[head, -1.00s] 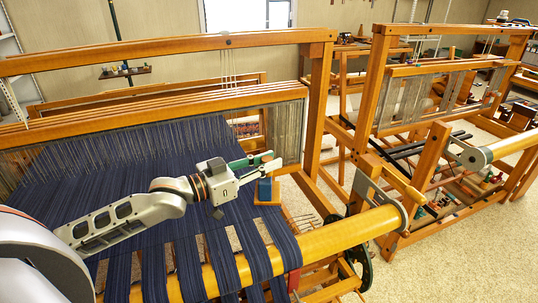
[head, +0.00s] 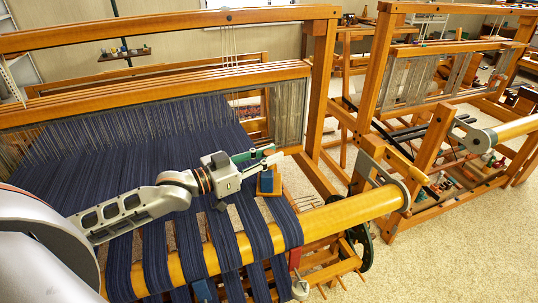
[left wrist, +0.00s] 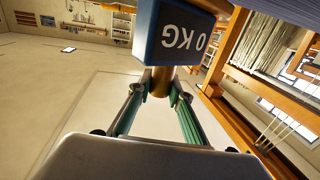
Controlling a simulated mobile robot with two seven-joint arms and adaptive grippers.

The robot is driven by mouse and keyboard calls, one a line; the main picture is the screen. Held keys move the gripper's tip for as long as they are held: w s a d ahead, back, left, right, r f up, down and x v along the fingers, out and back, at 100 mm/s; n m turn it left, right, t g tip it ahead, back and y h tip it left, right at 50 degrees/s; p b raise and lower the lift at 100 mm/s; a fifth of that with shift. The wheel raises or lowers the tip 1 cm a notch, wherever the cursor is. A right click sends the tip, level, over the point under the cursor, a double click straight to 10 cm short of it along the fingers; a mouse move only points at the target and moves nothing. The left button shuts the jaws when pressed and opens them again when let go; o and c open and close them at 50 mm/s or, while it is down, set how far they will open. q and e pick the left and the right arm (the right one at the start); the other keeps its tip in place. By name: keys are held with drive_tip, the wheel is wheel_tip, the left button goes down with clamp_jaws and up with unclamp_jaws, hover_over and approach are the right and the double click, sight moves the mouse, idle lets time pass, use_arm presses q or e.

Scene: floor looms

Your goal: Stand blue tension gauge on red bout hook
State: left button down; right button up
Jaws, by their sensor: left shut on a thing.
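The blue tension gauge (head: 267,182) is a small blue block with an orange-brown part around its lower edge. In the left wrist view the blue block (left wrist: 178,38) carries upside-down "0 KG" lettering, with a brass-coloured stem (left wrist: 158,84) between the fingers. My left gripper (head: 270,157) is shut on the gauge, above the dark blue warp near its right edge. Its green fingers (left wrist: 157,92) flank the stem. A red piece (head: 294,259), perhaps the red bout hook, shows below the front beam at the warp's right edge, apart from the gauge. My right gripper is out of view.
The loom's round wooden front beam (head: 345,213) crosses below the gripper, with dark blue warp bands (head: 222,240) over it. A silver weight (head: 300,289) hangs below the red piece. Another loom (head: 440,130) stands right. Open floor (head: 450,255) lies at lower right.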

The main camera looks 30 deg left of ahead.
use_arm(q)
drive_tip(key=shift+f, duration=0.35)
drive_tip(key=c, duration=1.8)
unclamp_jaws()
drive_tip(key=shift+o, duration=0.2)
drive_tip(key=v, duration=1.2)
